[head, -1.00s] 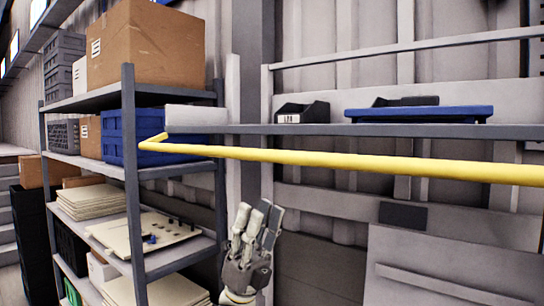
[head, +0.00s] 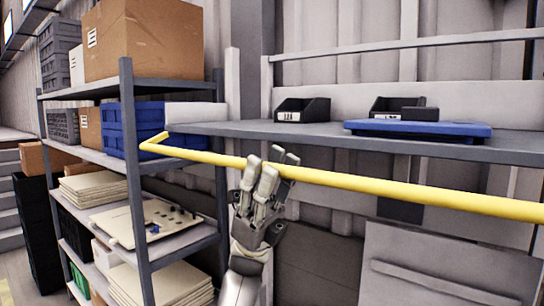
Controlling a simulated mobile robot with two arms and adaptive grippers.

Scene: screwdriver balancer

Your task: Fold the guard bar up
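The yellow guard bar (head: 400,191) runs across the head view in front of the shelf, from a bent end at the left to the right edge, lower at the right. My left gripper (head: 270,160) reaches up from below to the bar, left of its middle. Its fingers are apart, with some in front of the bar and others rising above and behind it, so the bar passes between them. I cannot tell whether they touch it. The fingers hide a short piece of the bar. My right gripper is not in view.
Behind the bar, a grey shelf (head: 340,133) holds black bins (head: 302,109) and a blue tray (head: 418,129). A rack at the left, with a near post (head: 136,180), holds a cardboard box (head: 145,38), blue crates (head: 150,115) and boards. A grey panel (head: 450,265) stands lower right.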

